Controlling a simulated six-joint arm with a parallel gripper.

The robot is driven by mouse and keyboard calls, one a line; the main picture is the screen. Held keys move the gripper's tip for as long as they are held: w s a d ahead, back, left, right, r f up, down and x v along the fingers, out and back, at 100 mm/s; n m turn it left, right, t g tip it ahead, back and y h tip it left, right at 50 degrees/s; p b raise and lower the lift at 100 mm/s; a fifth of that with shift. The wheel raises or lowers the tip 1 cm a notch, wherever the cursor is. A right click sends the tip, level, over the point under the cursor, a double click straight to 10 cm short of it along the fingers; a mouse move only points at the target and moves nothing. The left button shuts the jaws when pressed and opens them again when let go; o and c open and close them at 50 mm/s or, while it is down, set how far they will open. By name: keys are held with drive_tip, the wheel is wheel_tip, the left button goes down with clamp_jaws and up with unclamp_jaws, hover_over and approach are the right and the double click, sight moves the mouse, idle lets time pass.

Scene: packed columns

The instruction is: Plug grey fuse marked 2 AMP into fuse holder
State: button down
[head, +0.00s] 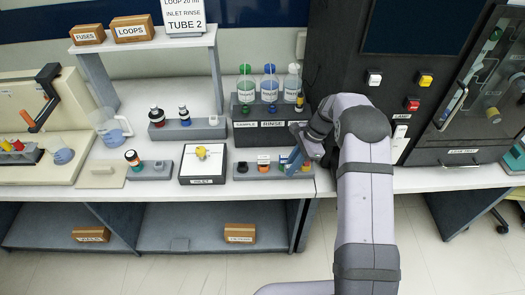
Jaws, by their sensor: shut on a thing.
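My gripper (292,158) is low over the right end of a grey rack (270,174) at the bench's front edge. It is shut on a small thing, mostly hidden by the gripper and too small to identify. A blue slanted part shows at the gripper. No 2 AMP marking is legible, and I cannot tell which part is the fuse holder.
The INLET plate (202,182) with a yellow knob lies left of the rack. A bottle stand (245,133) rises close behind it. The dark cabinet (340,60) with coloured buttons stands right, behind my arm. A FUSES box (87,36) sits on the shelf.

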drive_tip(key=s+d+r+m+t+p, duration=0.1)
drive_tip(key=s+d+r+m+p, duration=0.1)
drive_tip(key=d, duration=0.8)
drive_tip(key=s+d+r+m+t+p, duration=0.2)
drive_tip(key=d+r+m, duration=0.3)
drive_tip(key=d, duration=0.6)
drive_tip(key=shift+m, duration=0.6)
drive_tip(key=shift+r+p, duration=0.1)
drive_tip(key=shift+p, duration=0.25)
drive_tip(key=shift+h, duration=0.3)
drive_tip(key=shift+f+b, duration=1.75)
drive_tip(key=shift+f, duration=1.2)
drive_tip(key=shift+f+b, duration=0.6)
drive_tip(key=shift+f, duration=1.05)
drive_tip(key=c, duration=1.7)
unclamp_jaws()
drive_tip(key=shift+o, duration=0.2)
drive_tip(key=shift+d+r, duration=0.1)
drive_tip(key=b+v, duration=0.2)
drive_tip(key=v, duration=0.5)
